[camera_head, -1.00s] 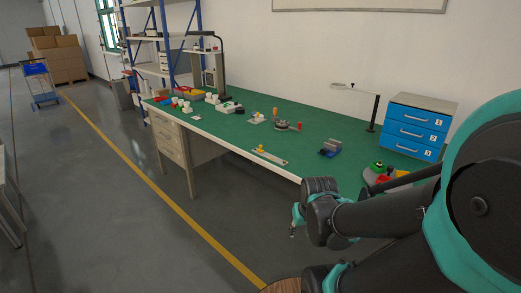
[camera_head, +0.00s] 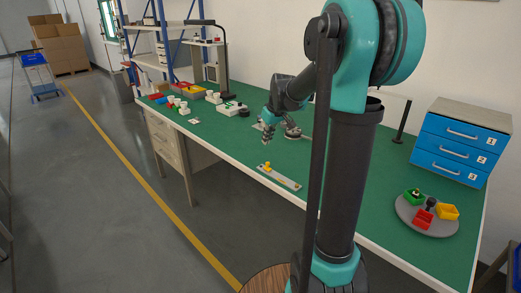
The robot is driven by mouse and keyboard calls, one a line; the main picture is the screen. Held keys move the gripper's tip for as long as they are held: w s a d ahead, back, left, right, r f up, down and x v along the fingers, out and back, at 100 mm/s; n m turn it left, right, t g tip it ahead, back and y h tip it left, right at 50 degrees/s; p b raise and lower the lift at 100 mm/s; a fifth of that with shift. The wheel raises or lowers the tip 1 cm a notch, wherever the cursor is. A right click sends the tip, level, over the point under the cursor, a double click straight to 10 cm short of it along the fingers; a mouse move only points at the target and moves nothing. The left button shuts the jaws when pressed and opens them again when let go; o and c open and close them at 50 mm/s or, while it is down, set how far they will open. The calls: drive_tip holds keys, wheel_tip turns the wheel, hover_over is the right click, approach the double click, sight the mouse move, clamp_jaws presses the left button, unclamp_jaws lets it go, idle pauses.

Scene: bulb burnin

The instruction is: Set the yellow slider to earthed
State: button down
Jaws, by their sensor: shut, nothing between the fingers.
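The yellow slider (camera_head: 267,166) is a small yellow knob near the left end of a flat pale bar (camera_head: 283,179). The bar lies on the green bench top close to its front edge. Its markings are too small to read. My gripper (camera_head: 264,141) is shut and empty. It points down above the bench, a little above and behind the yellow slider in the picture, apart from it.
The green bench (camera_head: 230,150) holds white cups and coloured bins at its far left. A round grey tray (camera_head: 427,217) with red, yellow and green bins is at right. Blue drawers (camera_head: 460,142) stand behind it. My arm hides the bench's middle.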

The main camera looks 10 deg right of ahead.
drive_tip(key=shift+w+a+r, duration=0.1)
drive_tip(key=shift+w+r, duration=0.05)
drive_tip(key=shift+w, duration=0.45)
drive_tip(key=shift+w+a+r, duration=0.1)
drive_tip(key=shift+w, duration=0.45)
hover_over(266, 166)
drive_tip(key=w+a, duration=0.2)
drive_tip(key=w, duration=0.1)
drive_tip(key=f, duration=0.9)
drive_tip(key=shift+w+f, duration=0.15)
drive_tip(key=shift+w, duration=0.05)
drive_tip(key=shift+s+d+f, duration=0.15)
drive_tip(key=shift+s+d, duration=0.1)
drive_tip(key=shift+s, duration=0.25)
drive_tip(key=shift+s+d+f, duration=0.1)
drive_tip(key=shift+s+d, duration=0.15)
drive_tip(key=shift+s, duration=0.25)
drive_tip(key=shift+s+d+f, duration=0.2)
drive_tip(key=shift+s+d, duration=0.2)
drive_tip(key=shift+s, duration=0.4)
drive_tip(key=s+d, duration=0.2)
drive_tip(key=s, duration=0.1)
drive_tip(key=s+d, duration=0.3)
drive_tip(key=s, duration=0.1)
drive_tip(key=s+d, duration=0.3)
drive_tip(key=s, duration=0.1)
drive_tip(key=shift+s+d, duration=0.1)
drive_tip(key=shift+s, duration=0.05)
